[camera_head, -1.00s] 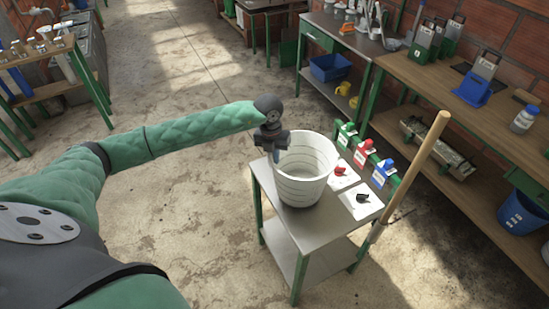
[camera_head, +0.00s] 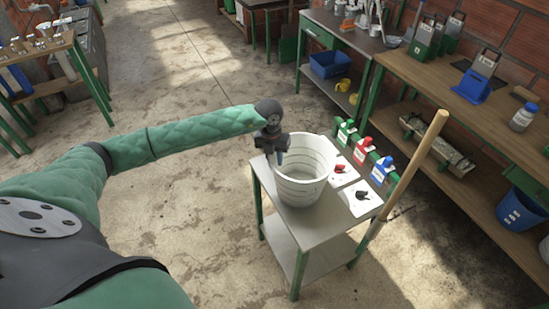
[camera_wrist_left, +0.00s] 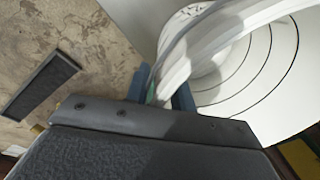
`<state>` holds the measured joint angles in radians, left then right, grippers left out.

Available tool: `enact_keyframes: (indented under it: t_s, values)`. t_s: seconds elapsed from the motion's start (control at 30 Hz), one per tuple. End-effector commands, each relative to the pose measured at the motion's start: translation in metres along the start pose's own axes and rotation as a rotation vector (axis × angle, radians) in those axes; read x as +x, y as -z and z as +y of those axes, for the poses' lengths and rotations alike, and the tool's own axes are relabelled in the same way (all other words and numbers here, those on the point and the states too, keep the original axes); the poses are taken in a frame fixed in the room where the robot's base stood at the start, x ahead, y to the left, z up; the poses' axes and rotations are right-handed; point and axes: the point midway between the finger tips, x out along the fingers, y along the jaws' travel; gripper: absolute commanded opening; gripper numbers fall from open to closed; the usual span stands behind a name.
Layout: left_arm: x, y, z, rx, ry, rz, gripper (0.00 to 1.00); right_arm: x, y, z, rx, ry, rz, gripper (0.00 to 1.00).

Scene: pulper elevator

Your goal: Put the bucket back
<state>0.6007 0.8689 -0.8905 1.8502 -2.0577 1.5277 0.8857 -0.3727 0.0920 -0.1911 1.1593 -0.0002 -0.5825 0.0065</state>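The white bucket (camera_head: 300,178) with dark ring lines stands upright at the left part of a small steel-topped table (camera_head: 318,222). In the left wrist view, its curved wall and pale rim (camera_wrist_left: 262,75) fill the upper right. My left gripper (camera_head: 281,157) is at the bucket's left rim, pointing down. In the left wrist view, the blue fingers of my left gripper (camera_wrist_left: 163,92) lie on both sides of the rim and look closed on it. The bucket's base contact is partly hard to judge. My right gripper is in neither view.
White cards with a red item (camera_head: 339,168) and a black item (camera_head: 362,195) lie right of the bucket. Green, red and blue clips (camera_head: 362,148) line the table's back edge. A wooden pole (camera_head: 412,170) stands at its right. A long workbench (camera_head: 440,95) runs along the brick wall. The floor at left is open.

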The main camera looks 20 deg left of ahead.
Motion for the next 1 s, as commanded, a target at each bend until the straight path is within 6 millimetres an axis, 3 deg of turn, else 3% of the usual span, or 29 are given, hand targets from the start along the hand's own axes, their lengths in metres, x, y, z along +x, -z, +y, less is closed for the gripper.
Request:
enact_keyframes:
  t_s: [0.37, 0.47, 0.67, 1.0]
  values:
    - [-0.004, 0.0, 0.0, 0.0, 0.0, 0.0, 0.24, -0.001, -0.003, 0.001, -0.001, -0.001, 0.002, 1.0]
    - [-0.009, -0.001, 0.0, -0.001, 0.001, -0.002, 0.24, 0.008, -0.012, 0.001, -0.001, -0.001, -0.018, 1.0]
    - [-0.03, -0.001, 0.0, 0.001, 0.0, -0.002, 0.24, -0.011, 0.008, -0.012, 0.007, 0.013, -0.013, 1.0]
    - [-0.086, -0.001, 0.0, 0.001, 0.0, -0.004, 0.24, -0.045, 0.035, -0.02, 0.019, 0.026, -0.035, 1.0]
